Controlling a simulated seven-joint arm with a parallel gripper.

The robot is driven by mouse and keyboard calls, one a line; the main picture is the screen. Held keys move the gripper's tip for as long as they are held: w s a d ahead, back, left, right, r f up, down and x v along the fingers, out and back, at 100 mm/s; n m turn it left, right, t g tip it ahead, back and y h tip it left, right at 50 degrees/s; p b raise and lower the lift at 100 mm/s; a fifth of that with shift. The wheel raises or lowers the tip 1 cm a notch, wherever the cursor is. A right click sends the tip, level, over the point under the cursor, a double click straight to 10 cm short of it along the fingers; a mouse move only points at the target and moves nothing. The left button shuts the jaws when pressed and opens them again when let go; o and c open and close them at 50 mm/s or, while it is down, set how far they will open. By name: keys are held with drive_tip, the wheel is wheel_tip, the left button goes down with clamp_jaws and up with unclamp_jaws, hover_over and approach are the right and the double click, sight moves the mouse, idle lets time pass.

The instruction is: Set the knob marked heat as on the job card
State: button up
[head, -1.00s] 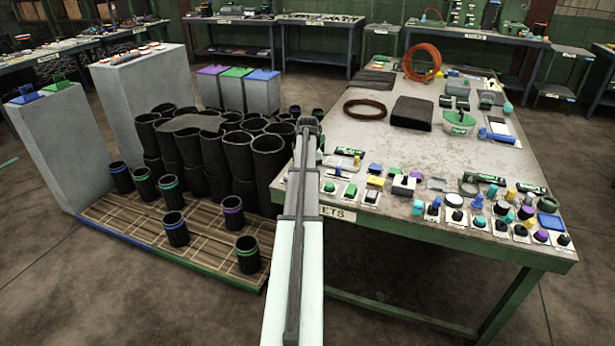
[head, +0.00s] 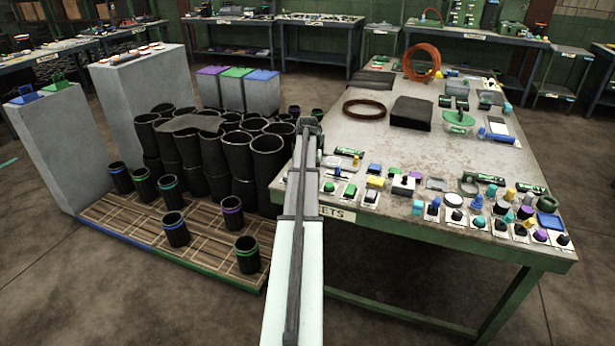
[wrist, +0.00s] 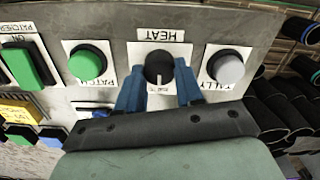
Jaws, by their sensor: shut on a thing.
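The black heat knob (wrist: 158,66) sits on a white plate lettered HEAT in the wrist view. A pale pointer line on its face points toward the bottom of the picture, toward my gripper. My gripper (wrist: 157,84) has its two blue fingers on either side of the knob and is shut on it. In the head view my arm reaches to the near left corner of the bench (head: 365,150), and the knob and fingertips are hidden there. I cannot make out a readable job card.
In the wrist view a green button (wrist: 87,63) is left of the knob and a grey tally button (wrist: 229,68) is right, both close to the fingers. A green rocker (wrist: 28,63) is farther left. Black sleeves (head: 268,158) stand left of the bench.

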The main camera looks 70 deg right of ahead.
drive_tip(key=o, duration=1)
drive_tip(key=shift+o, duration=0.2)
wheel_tip(320, 180, up, 14)
drive_tip(key=shift+f, duration=0.15)
idle(0.4)
